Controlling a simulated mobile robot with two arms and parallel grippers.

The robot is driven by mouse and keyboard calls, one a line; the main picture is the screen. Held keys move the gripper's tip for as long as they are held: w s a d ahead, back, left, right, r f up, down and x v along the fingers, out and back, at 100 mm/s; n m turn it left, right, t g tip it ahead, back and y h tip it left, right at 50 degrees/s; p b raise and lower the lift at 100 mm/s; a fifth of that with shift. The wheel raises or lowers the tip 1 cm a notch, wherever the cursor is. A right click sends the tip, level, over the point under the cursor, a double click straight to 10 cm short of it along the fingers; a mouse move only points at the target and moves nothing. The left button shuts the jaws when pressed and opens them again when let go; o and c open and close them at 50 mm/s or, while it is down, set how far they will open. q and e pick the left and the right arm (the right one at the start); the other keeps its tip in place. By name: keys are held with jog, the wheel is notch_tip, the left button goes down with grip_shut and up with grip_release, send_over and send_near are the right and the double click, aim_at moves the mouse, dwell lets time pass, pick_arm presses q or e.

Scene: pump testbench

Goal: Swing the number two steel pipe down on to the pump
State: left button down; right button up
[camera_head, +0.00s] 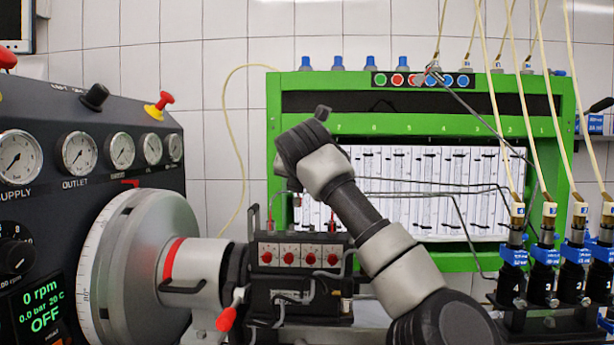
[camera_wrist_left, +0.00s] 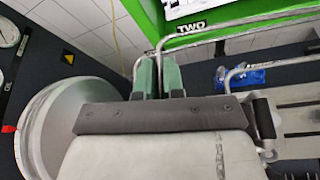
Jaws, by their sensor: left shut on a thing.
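The number two steel pipe (camera_wrist_left: 245,21) carries a "TWO" tag and bends down near my left gripper (camera_wrist_left: 158,66). The gripper's green fingers are shut on its downward end in the left wrist view. In the head view my arm hides most of the grip; thin steel pipes (camera_head: 430,193) run right from behind it, and I cannot tell there which is number two. The pump (camera_head: 300,277), a black block with red knobs, stands below my wrist. Whether the pipe end touches the pump is hidden. My right gripper is not in view.
A big silver wheel (camera_head: 130,268) and a dark gauge panel (camera_head: 75,185) stand left of the pump. A green frame (camera_head: 340,123) with white gauge columns stands behind. Several black injectors with blue clamps (camera_head: 513,257) and pale hoses stand at the right.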

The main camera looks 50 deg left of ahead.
pick_arm(q)
jog(key=shift+f, duration=0.1)
dwell(0.3)
jog(key=c, duration=1.2)
grip_release()
jog(key=shift+c, duration=0.2)
jog(key=shift+s+d, duration=0.1)
jog(key=shift+d, duration=0.05)
jog(key=b+v, duration=0.2)
jog(key=v, duration=0.8)
jog(key=shift+s+d, duration=0.2)
jog(key=shift+d, duration=0.05)
